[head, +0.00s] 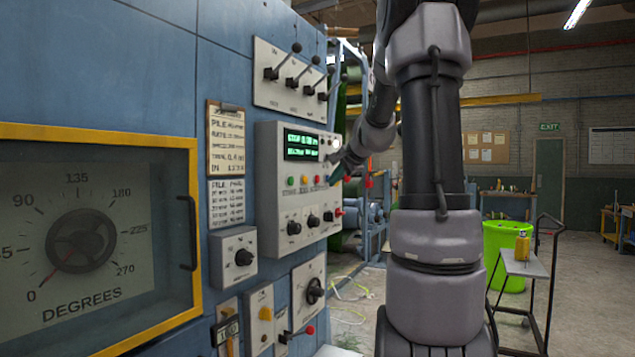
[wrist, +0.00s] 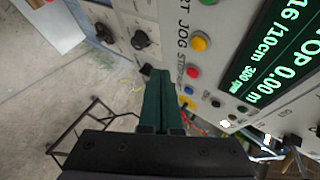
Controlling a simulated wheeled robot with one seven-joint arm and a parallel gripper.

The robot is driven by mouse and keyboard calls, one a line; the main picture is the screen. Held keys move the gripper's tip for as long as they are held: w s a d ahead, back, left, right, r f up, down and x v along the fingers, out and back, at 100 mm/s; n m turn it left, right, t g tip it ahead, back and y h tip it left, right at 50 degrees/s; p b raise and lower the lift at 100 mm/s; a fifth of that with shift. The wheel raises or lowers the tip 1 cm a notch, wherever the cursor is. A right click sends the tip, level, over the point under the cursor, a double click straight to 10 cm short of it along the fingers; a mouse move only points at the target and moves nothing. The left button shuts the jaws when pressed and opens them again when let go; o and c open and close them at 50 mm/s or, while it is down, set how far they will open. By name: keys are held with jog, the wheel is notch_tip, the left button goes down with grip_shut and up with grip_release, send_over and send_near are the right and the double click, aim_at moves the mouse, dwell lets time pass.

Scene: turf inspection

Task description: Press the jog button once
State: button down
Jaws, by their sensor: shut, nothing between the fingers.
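The jog button is a yellow button (wrist: 200,42) beside the JOG label on the grey control panel in the wrist view. In the head view it is the small yellow button (head: 304,180) between a green and a red one, under the green-lit display. My gripper (wrist: 160,73) is shut and empty, with dark green fingers. In the wrist view its fingertips are left of and below the jog button, apart from it in the picture. In the head view my gripper is at the panel's right edge, small and partly hidden by my arm.
A green button (wrist: 208,2) and a red button (wrist: 193,72) flank the jog button. Black knobs (head: 294,228) sit below the row, and levers (head: 296,68) stick out above the panel.

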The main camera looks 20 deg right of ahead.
aim_at(305, 180)
jog(key=d, duration=0.1)
jog(key=w+d, duration=0.1)
jog(key=shift+d+f+m, duration=0.1)
jog(key=shift+d+m, duration=0.2)
jog(key=shift+d, duration=0.1)
jog(key=w+a, duration=0.5)
jog(key=w, duration=0.2)
jog(key=shift+a, duration=0.2)
dwell(2.0)
jog(key=shift+w+a, duration=0.3)
jog(key=shift+w, duration=0.05)
jog(key=shift+w+a, duration=0.3)
jog(key=shift+w, duration=0.1)
dwell(1.0)
jog(key=shift+s, duration=0.1)
jog(key=shift+s+d, duration=0.5)
jog(key=shift+s, duration=0.15)
